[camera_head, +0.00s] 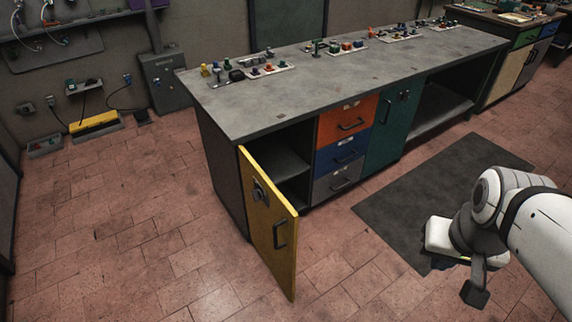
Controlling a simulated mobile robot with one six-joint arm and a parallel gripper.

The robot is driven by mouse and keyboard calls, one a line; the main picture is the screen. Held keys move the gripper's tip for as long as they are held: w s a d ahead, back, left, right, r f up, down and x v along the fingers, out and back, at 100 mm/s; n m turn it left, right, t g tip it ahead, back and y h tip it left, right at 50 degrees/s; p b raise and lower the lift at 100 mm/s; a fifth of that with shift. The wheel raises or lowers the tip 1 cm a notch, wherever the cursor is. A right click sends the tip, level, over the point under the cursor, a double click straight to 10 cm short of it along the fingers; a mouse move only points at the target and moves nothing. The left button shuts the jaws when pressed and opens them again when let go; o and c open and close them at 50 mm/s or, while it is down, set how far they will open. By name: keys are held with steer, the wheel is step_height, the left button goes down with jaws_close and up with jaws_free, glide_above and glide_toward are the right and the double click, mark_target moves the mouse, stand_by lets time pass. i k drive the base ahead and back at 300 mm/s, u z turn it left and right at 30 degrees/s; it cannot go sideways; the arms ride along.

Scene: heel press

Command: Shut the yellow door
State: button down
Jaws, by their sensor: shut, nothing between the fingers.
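The yellow door (268,228) stands open at the left end of the workbench. It is swung outward toward the front, and the dark shelf space behind it shows. A black handle (280,234) is near its free edge, and a dark lock-like fitting (259,192) is near its top left. My gripper (476,292) is at the lower right, well to the right of the door and touching nothing that I can see. It is shut and empty. Part of it is hidden by my arm's white links.
The workbench (350,80) has an orange drawer (346,121), a blue drawer (341,151), a grey drawer (337,182) and a green door (392,125), all closed. Small parts in trays line its top. A dark mat (430,190) lies in front. The tiled floor around the door is clear.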

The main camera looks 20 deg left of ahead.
mark_target(273, 220)
steer(key=u, duration=1.25)
steer(key=i, duration=1)
steer(key=u, duration=0.65)
steer(key=k, duration=1.25)
steer(key=z, duration=0.6)
steer(key=i, duration=0.4)
